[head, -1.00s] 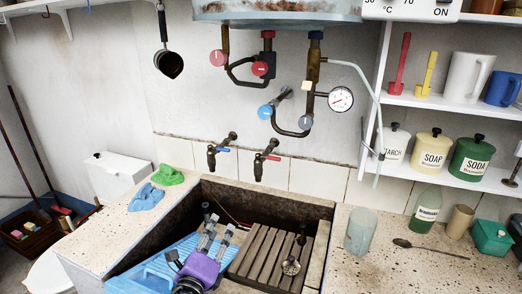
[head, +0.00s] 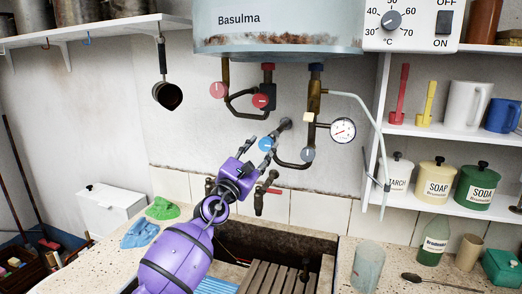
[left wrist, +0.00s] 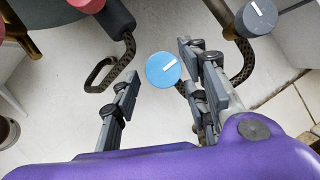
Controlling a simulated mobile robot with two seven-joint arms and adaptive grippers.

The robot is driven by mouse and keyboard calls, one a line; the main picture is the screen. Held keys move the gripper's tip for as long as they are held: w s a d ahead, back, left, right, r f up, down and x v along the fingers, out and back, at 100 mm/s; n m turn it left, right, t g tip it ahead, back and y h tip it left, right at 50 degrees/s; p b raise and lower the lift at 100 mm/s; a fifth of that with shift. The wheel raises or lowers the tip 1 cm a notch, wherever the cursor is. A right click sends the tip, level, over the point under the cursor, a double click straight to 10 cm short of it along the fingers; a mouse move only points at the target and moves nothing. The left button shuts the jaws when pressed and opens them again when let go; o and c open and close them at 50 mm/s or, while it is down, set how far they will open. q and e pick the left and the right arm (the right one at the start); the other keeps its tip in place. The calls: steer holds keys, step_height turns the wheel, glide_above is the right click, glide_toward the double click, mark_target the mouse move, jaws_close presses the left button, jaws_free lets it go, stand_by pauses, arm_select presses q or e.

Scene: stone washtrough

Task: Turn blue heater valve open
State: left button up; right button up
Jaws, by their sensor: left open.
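The blue heater valve (head: 265,144) is a round blue knob with a white mark, on the pipes below the water heater (head: 300,35). My left gripper (head: 258,151) has risen in front of the pipes, with its fingertips close to the knob. In the left wrist view, the blue knob (left wrist: 163,69) shows face-on between the two open fingers (left wrist: 163,76), with nothing held. I cannot tell whether any finger touches it. A grey-blue knob (head: 307,154) sits just to the right on the same pipework. My right gripper is not in view.
Two red knobs (head: 217,90) (head: 261,101) are up and left of the blue one. A pressure gauge (head: 343,130) hangs to the right. Two wall taps are below, partly behind my arm. The sink (head: 300,236) with a wooden rack lies underneath; shelves (head: 440,133) stand at the right.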

arm_select(q)
steer(key=shift+w+d+r, duration=0.2)
steer(key=shift+w, duration=0.15)
steer(key=shift+c, duration=0.2)
steer(key=c, duration=0.3)
steer(key=shift+r, duration=0.1)
steer(key=c, duration=0.6)
steer(key=shift+c, duration=0.2)
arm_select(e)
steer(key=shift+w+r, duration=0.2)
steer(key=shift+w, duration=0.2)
